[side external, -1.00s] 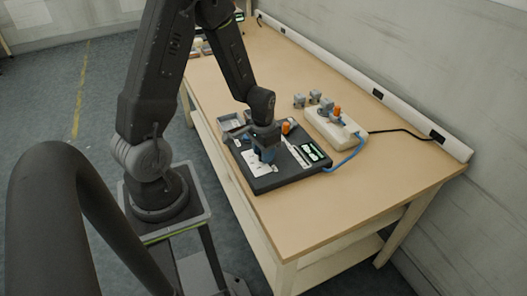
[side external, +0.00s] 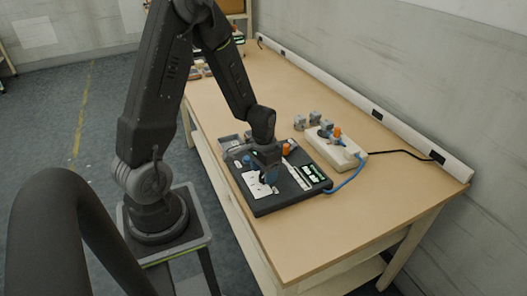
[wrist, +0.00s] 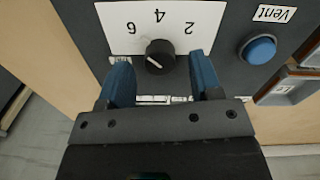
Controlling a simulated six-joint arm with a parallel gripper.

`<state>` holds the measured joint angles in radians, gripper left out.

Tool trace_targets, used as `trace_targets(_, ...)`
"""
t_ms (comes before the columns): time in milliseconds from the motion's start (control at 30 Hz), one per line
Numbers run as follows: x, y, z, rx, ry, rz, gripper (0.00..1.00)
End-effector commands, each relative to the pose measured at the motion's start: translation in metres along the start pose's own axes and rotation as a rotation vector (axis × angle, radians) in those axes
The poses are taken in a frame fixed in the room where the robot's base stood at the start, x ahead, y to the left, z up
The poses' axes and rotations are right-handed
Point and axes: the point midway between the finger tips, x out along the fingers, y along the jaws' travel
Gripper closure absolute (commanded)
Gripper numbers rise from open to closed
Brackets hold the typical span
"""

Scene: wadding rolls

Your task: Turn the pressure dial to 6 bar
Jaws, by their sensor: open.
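The pressure dial is a small black knob (wrist: 160,54) with a white pointer line on its lower left side in the wrist view. It sits on a white scale card (wrist: 128,40) with 2, 4 and 6 printed around it, upside down in this view; 6 is at the left and 2 at the right. My gripper (wrist: 162,60) is open, with one blue finger on each side of the knob and gaps between. In the side external view my gripper (side external: 269,176) is low over the black panel (side external: 262,209) and hides the knob.
A blue button (wrist: 259,50) beside a Vent label (wrist: 273,14) is right of the dial. A grey open box (wrist: 288,84) is at the wrist view's right edge. The table front (side external: 320,235) is clear.

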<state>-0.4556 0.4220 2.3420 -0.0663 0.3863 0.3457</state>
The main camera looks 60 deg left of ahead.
Motion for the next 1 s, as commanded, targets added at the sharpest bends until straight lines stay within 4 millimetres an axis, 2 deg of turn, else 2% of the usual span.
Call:
trace_targets(300, -0.068, -0.001, -0.001, 0.000, 0.010, -0.004, 0.41)
trace_targets(500, -0.105, 0.000, 0.000, 0.000, 0.005, -0.002, 0.41)
trace_targets(700, -0.124, 0.000, 0.000, -0.001, 0.003, -0.001, 0.41)
trace_targets(1000, -0.127, 0.000, 0.000, -0.001, 0.000, -0.001, 0.41)
